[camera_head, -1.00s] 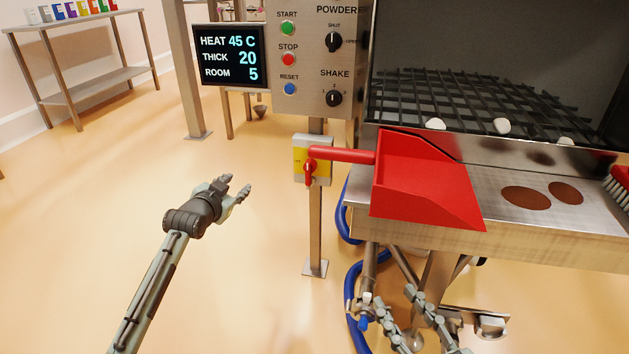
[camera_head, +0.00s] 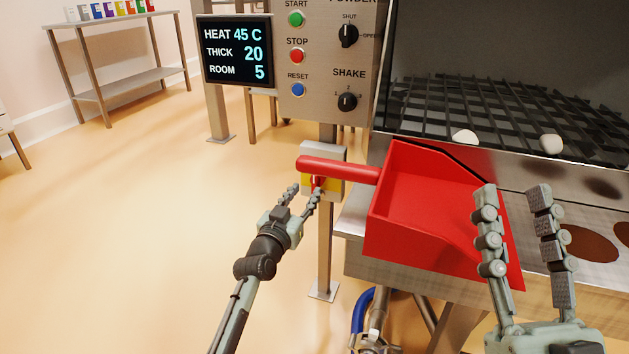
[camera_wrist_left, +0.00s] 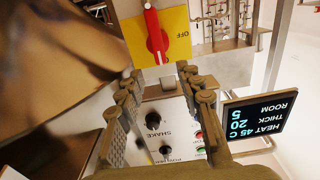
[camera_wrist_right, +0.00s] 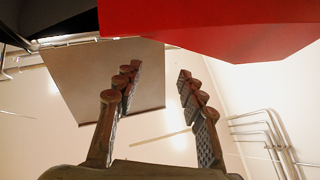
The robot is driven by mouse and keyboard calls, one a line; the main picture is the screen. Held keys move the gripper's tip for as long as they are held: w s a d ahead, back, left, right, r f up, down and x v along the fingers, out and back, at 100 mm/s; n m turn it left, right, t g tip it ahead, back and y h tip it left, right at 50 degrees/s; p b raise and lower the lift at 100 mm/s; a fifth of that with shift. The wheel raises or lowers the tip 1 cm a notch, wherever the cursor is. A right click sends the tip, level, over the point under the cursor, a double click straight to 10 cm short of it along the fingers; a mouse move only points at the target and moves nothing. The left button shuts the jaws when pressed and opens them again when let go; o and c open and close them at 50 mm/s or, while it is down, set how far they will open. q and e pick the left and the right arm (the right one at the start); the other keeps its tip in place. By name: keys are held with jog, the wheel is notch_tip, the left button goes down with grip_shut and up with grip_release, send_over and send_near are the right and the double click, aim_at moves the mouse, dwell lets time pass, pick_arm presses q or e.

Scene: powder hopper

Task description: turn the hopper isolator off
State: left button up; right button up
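The hopper isolator (camera_head: 335,185) is a yellow plate with a red rotary handle on a grey post; the red scoop's handle hides part of it in the head view. In the left wrist view its red handle (camera_wrist_left: 154,32) stands near upright, with the word OFF beside it. My left gripper (camera_head: 306,192) is open, its fingertips at the lower left of the isolator. In the left wrist view the handle lies just beyond and between the fingertips, and no grip on it shows. My right gripper (camera_head: 512,190) is open and empty in front of the red scoop.
The red scoop (camera_head: 405,245) rests on the hopper's steel ledge, its handle sticking out left across the isolator. The control panel (camera_head: 322,60) with buttons and knobs and the display (camera_head: 236,52) are above. The floor at left is clear.

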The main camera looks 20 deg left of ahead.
aim_at(314, 179)
pick_arm(q)
jog(key=w+b, duration=0.1)
jog(key=w, duration=0.6)
jog(key=shift+d, duration=0.1)
pick_arm(e)
jog(key=s+r+t, duration=0.1)
jog(key=s+d+r+t, duration=0.1)
jog(key=shift+s+d+t, duration=0.1)
jog(key=shift+s+t, duration=0.1)
jog(key=shift+t, duration=0.1)
pick_arm(q)
jog(key=shift+c, duration=0.5)
jog(key=c, duration=0.7)
grip_shut()
